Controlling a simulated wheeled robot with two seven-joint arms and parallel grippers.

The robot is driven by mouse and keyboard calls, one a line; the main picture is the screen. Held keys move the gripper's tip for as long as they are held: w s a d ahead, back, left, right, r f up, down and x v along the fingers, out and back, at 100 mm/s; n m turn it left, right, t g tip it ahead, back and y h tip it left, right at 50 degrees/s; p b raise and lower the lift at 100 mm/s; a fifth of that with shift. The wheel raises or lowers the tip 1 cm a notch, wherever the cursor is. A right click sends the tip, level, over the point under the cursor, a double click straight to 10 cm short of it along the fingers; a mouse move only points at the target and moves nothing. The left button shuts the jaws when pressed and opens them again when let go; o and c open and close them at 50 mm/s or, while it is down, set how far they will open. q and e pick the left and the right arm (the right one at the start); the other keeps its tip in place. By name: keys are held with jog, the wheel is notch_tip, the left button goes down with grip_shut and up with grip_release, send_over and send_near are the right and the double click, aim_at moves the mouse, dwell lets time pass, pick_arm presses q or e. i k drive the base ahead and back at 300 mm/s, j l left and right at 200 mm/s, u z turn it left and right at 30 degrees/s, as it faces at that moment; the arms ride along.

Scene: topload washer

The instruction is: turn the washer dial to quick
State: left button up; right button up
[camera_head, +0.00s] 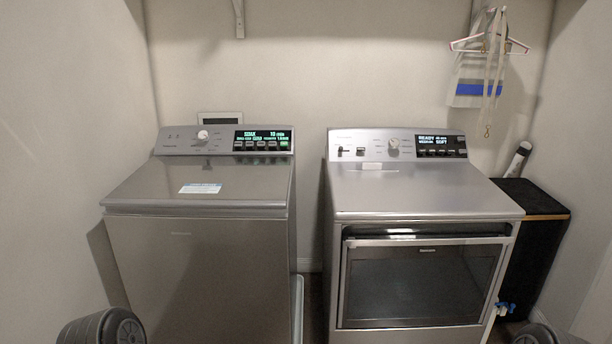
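The washer (190,250) is the grey topload machine on the left, with its lid closed. Its dial (203,135) is a small round white-silver knob on the sloped back panel, left of the lit display (262,140). The display shows green and white text, too small to read surely. The labels around the dial are too small to read, so I cannot tell which setting it points to. Nothing touches the dial. Neither gripper shows; only dark rounded parts of my arms appear at the bottom left and bottom right edges.
A dryer (420,200) with its own knob (393,146) and display stands to the right, past a narrow gap. A black box (530,230) is beside it. Hangers (490,45) and a striped cloth (478,88) hang above. Space over the washer lid is clear.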

aim_at(204, 136)
jog(key=i+j+z, duration=0.2)
jog(key=j, duration=0.15)
jog(key=i+j+z, duration=0.2)
jog(key=j, duration=0.2)
jog(key=j+z, duration=0.2)
jog(key=j, duration=0.2)
jog(key=i+j+z, duration=0.2)
jog(key=j, duration=0.25)
jog(key=k, duration=0.05)
